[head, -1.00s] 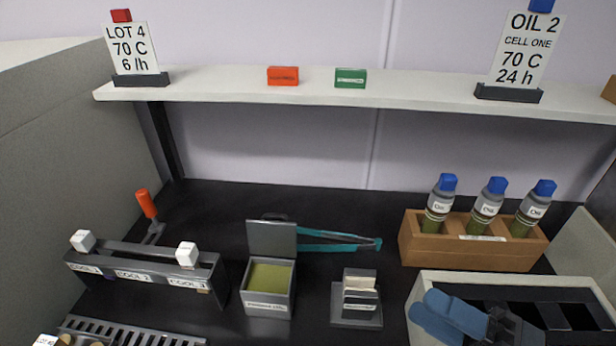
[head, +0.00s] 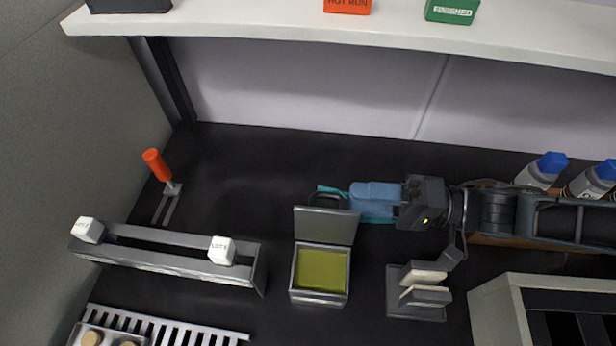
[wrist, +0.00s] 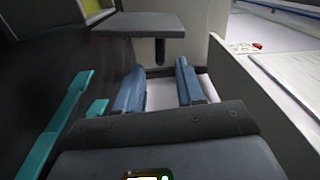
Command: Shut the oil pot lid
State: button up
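The oil pot (head: 294,287) is a grey square box with yellow-green oil showing in it. Its grey lid (head: 327,226) stands open, raised at the pot's back edge. A dark handle (head: 327,198) shows behind the lid's top. My gripper (head: 352,197) reaches in from the right, its blue fingers just behind the lid's upper right corner. In the wrist view the two blue fingers (wrist: 158,84) are apart with nothing between them. A grey plate, apparently the lid (wrist: 140,22), lies beyond them. I cannot tell whether a finger touches the lid.
Teal tongs (head: 330,189) lie behind and below my gripper. A grey holder (head: 415,312) with pale slabs stands right of the pot. A rack (head: 165,262) with white cubes stands to the left. Bottles (head: 545,172) and a pale bin (head: 490,300) are at right.

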aim_at(322, 197)
jog(key=shift+w+a+p, duration=0.15)
jog(key=shift+a+p, duration=0.8)
jog(key=shift+a, duration=3)
jog(key=shift+c, duration=0.3)
jog(key=shift+f, duration=0.1)
grip_shut()
